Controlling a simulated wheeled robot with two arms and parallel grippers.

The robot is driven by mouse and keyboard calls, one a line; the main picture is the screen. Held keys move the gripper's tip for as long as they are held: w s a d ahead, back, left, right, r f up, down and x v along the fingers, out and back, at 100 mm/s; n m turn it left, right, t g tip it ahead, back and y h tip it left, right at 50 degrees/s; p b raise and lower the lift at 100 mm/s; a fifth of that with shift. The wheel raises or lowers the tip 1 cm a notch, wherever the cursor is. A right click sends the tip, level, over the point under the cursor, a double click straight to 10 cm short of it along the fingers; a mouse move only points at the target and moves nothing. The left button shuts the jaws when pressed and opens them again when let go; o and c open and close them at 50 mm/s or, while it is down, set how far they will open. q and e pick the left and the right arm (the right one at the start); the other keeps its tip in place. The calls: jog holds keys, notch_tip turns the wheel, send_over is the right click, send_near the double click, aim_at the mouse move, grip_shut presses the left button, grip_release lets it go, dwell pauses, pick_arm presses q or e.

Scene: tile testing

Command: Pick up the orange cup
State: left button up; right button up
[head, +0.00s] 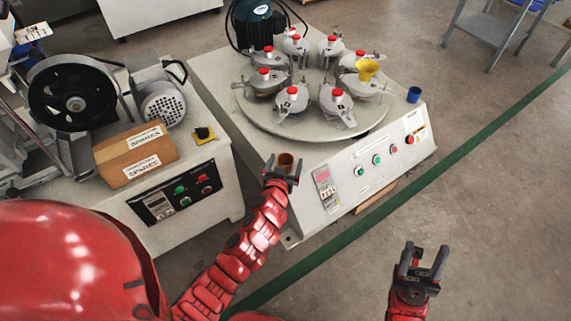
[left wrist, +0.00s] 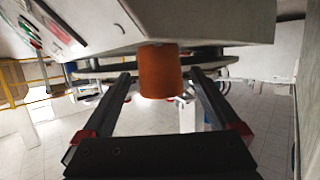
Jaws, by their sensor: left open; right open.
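The orange cup (head: 286,161) stands near the front left corner of the white machine top (head: 262,143). It also shows in the left wrist view (left wrist: 160,76), where the picture is upside down and the cup seems to hang from the machine's surface. My left gripper (head: 283,167) is open, with its fingers on either side of the cup in both views. A gap shows between the cup and each finger in the left wrist view. My right gripper (head: 424,254) is open and empty over the floor at the lower right.
A round turntable (head: 253,122) with several red-knobbed lidded pots fills the machine top. A yellow funnel-like cup (head: 367,70) sits on one pot; a blue cup (head: 414,94) stands at the right corner. A sloped control panel (head: 372,160) faces front. A cardboard box (head: 135,155) lies left.

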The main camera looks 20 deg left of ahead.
pick_arm(q)
jog(key=shift+w+f, duration=0.25)
jog(key=shift+w, duration=0.1)
jog(key=c, duration=1.5)
jog(key=shift+r, duration=0.2)
